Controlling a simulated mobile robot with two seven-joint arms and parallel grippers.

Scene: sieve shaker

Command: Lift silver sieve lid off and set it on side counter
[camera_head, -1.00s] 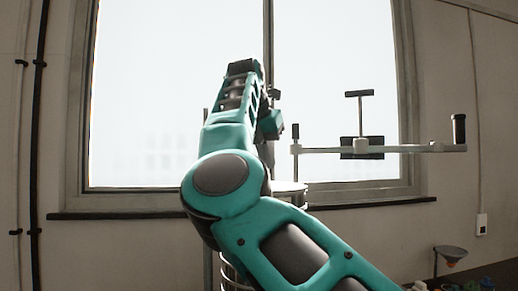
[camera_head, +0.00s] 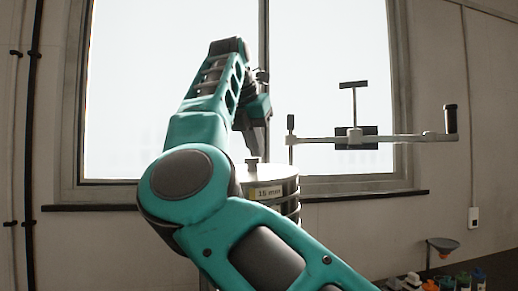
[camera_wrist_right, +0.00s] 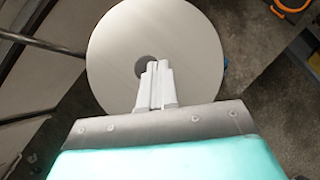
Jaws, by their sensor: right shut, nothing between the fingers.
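The silver sieve lid (camera_wrist_right: 110,50) is a flat round disc with a dark knob (camera_wrist_right: 147,66) at its centre. In the head view the lid (camera_head: 283,171) lies on top of the sieve stack (camera_head: 288,189), which has a yellow-and-white label, and the knob (camera_head: 252,165) stands up from it. My right gripper (camera_head: 265,151) points down above the lid, close to the knob. In the right wrist view the gripper (camera_wrist_right: 158,66) has its pale fingers together and empty, overlapping the knob's edge. My arm hides the stack's left and lower parts. My left gripper is not in view.
A pale clamp bar (camera_head: 400,138) with a T-shaped handle and a dark end knob extends right of the stack. A funnel (camera_head: 443,244) and several small coloured items (camera_head: 462,280) stand at lower right. A window (camera_head: 340,50) is behind.

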